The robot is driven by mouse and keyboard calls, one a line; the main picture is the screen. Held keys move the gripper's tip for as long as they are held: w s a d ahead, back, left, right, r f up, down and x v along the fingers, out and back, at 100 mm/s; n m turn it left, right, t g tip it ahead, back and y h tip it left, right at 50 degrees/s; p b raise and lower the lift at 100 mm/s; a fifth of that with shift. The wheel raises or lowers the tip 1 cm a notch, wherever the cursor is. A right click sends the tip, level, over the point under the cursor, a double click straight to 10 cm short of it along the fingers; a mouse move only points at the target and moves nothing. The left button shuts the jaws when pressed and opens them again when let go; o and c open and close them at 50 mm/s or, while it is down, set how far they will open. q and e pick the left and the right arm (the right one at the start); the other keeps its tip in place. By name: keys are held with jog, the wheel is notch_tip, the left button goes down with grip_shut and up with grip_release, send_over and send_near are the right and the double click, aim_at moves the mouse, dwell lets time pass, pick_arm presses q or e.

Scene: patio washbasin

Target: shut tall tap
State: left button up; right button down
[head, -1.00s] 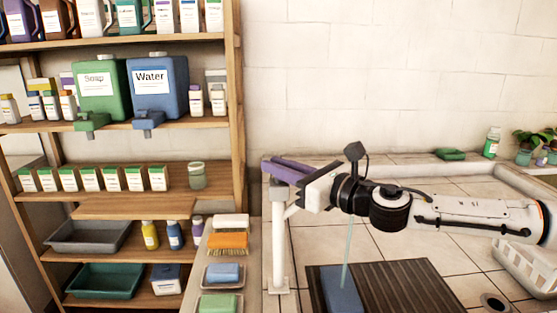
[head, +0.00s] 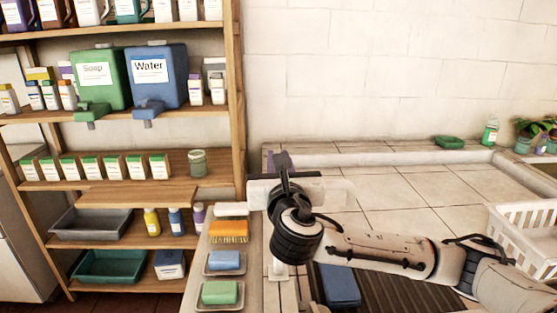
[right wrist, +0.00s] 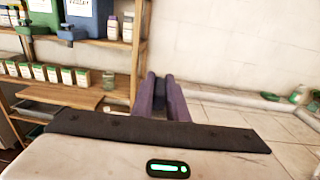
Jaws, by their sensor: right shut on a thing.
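The tall tap's pale post (head: 277,270) stands at the left edge of the basin in the head view, mostly hidden behind my right gripper and wrist. My right gripper (head: 280,160) is at the top of the tap, its purple fingers pointing away toward the wall. In the right wrist view the fingers (right wrist: 162,98) are close together, and what they hold is hidden. The gripper is shut on the tap, probably its handle. No water stream shows above the blue block (head: 340,287), though my forearm covers part of that space. My left gripper is out of view.
A shelf rack (head: 235,110) with bottles and soap and water dispensers stands at left. Several soap dishes and a brush (head: 229,232) line the ledge beside the tap. A white basket (head: 520,240) stands at right. The tiled basin floor behind my arm is clear.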

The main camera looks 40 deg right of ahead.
jog(key=shift+m+g+h, duration=0.3)
jog(key=shift+h, duration=0.1)
jog(key=c, duration=1.7)
grip_release()
jog(key=shift+c, duration=0.2)
jog(key=b+v, duration=0.1)
jog(key=v, duration=0.9)
jog(key=shift+s+a, duration=0.1)
